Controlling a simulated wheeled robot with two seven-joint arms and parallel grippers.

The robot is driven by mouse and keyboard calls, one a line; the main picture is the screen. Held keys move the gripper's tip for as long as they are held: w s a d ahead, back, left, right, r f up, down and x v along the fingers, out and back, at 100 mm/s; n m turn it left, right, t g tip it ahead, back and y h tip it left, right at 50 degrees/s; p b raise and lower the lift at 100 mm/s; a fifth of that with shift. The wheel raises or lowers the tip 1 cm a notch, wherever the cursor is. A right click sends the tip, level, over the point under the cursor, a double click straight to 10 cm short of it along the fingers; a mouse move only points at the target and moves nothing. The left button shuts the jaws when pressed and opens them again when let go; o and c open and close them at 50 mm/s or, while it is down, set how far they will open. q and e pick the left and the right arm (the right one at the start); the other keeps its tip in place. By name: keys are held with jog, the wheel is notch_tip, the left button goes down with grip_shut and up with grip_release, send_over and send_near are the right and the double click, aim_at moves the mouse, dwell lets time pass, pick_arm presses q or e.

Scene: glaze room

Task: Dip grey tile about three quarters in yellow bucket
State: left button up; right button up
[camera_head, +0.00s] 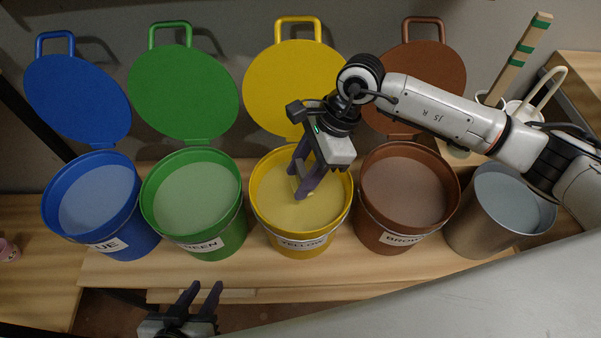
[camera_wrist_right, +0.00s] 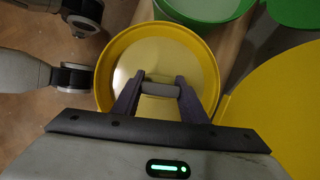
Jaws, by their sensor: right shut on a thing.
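The yellow bucket (camera_head: 301,242) stands in the middle of the row, open, with pale yellow glaze inside. It also shows in the right wrist view (camera_wrist_right: 104,83), under my gripper. My right gripper (camera_head: 301,189) points down inside its rim, close to the glaze. In the right wrist view my right gripper (camera_wrist_right: 160,92) is shut on the grey tile (camera_wrist_right: 160,89), seen edge-on between the fingertips. The tile's lower part is hidden, so I cannot tell how deep it sits. My left gripper (camera_head: 202,298) is open and empty in front of the bench.
Blue (camera_head: 110,240), green (camera_head: 215,239) and brown (camera_head: 402,236) buckets stand open beside the yellow one. The yellow lid (camera_head: 283,82) is raised behind its bucket. A grey bucket (camera_head: 478,228) with bluish liquid stands at right. A green-banded wooden stick (camera_head: 519,58) stands behind it.

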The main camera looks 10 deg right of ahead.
aim_at(300, 168)
dwell(0.5)
jog(key=shift+r+p, duration=1.35)
jog(key=shift+r, duration=0.85)
jog(key=shift+r+p, duration=0.3)
jog(key=shift+r, duration=0.3)
dwell(3.1)
dwell(0.9)
dwell(0.7)
